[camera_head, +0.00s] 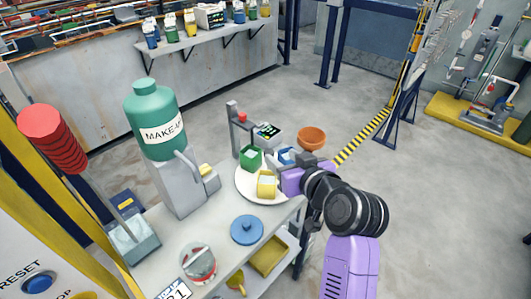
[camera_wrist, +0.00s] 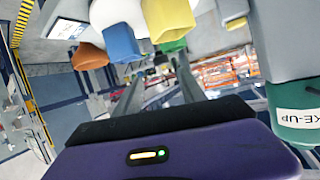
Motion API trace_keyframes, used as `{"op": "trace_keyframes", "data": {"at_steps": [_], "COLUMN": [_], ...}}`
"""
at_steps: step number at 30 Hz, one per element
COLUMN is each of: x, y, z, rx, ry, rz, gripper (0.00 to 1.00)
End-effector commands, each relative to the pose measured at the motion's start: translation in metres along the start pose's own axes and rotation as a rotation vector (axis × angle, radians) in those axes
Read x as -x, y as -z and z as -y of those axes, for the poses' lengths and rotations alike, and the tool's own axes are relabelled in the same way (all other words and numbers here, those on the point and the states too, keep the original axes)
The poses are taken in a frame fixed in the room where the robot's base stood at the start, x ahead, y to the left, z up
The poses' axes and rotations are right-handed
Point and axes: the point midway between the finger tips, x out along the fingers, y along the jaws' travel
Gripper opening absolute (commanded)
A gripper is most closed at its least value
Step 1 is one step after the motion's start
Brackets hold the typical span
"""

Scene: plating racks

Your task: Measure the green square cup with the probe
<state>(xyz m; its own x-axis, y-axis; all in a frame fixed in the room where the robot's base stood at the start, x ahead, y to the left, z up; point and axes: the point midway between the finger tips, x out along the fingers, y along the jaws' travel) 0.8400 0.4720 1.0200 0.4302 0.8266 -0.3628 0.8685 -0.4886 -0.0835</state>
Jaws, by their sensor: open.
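The green square cup (camera_head: 251,159) stands on a round white plate (camera_head: 245,190) in the head view, behind a yellow square cup (camera_head: 267,186). In the wrist view, the green cup (camera_wrist: 173,46) shows beyond the yellow cup (camera_wrist: 168,20). A blue cup (camera_head: 286,154) is at the plate's right, partly hidden by my arm. My gripper (camera_wrist: 162,68) is open, its two fingers reaching toward the cups, with no held object visible. A meter with a dark screen (camera_head: 267,131) stands behind the plate beside a grey post with a red part (camera_head: 242,117). I cannot make out the probe clearly.
A large green MAKE-UP bottle (camera_head: 155,118) on a grey stand is left of the plate. An orange bowl (camera_head: 312,137) is behind my wrist. A blue lid (camera_head: 247,229) and a grey-red pot (camera_head: 198,262) are in front. Some bench top around the lid is clear.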

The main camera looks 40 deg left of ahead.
Motion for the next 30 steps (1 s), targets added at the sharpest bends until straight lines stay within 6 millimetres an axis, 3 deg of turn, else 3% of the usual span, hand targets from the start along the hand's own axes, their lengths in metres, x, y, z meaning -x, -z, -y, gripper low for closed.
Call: {"op": "trace_keyframes", "data": {"at_steps": [8,21,30], "x": [-0.010,-0.067,-0.079], "y": [-0.006,-0.007,-0.008], "z": [0.004,0.005,0.005], "rx": [0.100,0.095,0.096], "ry": [0.016,0.017,0.016], "rz": [0.026,0.024,0.023], "gripper": [0.48,0.48,0.48]}}
